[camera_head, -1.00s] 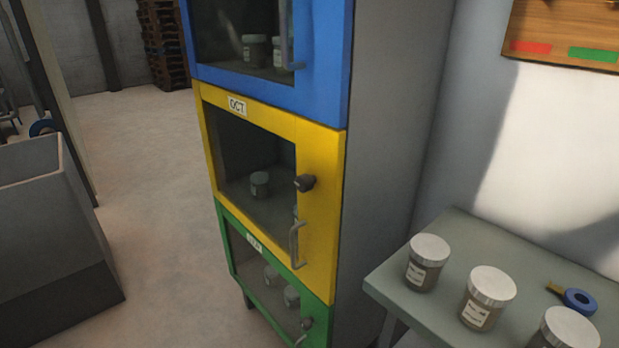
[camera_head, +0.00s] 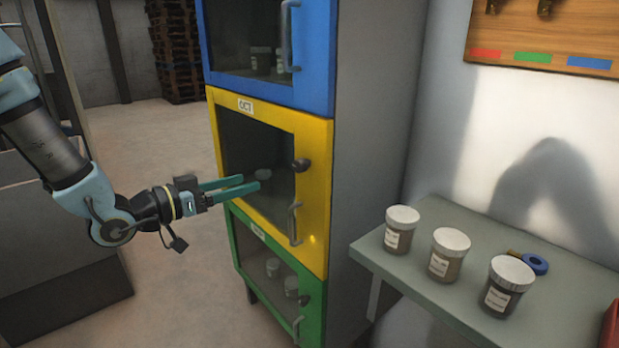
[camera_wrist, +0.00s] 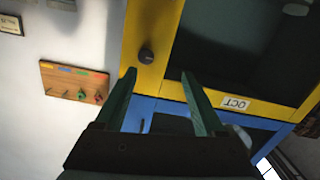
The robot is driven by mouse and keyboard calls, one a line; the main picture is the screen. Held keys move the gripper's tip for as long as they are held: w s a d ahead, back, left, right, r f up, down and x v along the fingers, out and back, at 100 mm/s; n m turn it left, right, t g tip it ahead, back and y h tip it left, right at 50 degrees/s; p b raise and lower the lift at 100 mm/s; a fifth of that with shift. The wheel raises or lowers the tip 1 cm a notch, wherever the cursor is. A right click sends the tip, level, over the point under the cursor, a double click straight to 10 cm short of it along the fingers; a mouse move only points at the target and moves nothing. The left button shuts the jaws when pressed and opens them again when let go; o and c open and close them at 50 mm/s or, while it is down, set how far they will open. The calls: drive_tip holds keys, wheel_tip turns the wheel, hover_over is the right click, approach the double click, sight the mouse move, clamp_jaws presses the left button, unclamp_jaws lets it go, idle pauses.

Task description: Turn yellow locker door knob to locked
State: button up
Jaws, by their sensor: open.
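The yellow locker door (camera_head: 313,190) is the middle door of the locker, with a dark window and an "OCT" label. Its dark round knob (camera_head: 301,165) sits on the right side of the frame, above a grey bar handle (camera_head: 295,222). In the wrist view the knob (camera_wrist: 146,56) appears upside down, beyond and between my fingertips. My gripper (camera_head: 243,185) is open and empty, in front of the yellow door's window, left of the knob and a little lower in the head view. The gripper (camera_wrist: 157,75) touches nothing that I can make out.
A blue door (camera_head: 312,60) is above and a green door (camera_head: 312,290) below. A grey table (camera_head: 420,300) at the right holds jars (camera_head: 448,252) and a blue tape roll (camera_head: 535,263). A wooden board (camera_head: 560,30) hangs on the wall. Floor left of the locker is clear.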

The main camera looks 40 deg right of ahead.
sight(296, 166)
drive_tip(key=shift+m+g+h, duration=0.3)
drive_tip(key=shift+g, duration=0.3)
drive_tip(key=s+d+p, duration=0.1)
drive_tip(key=d, duration=0.2)
drive_tip(key=s+d+p, duration=0.1)
drive_tip(key=d, duration=0.3)
drive_tip(key=s+d+r+p, duration=0.1)
drive_tip(key=d, duration=0.2)
drive_tip(key=shift+d+r, duration=0.1)
drive_tip(key=shift+d, duration=0.6)
clamp_jaws()
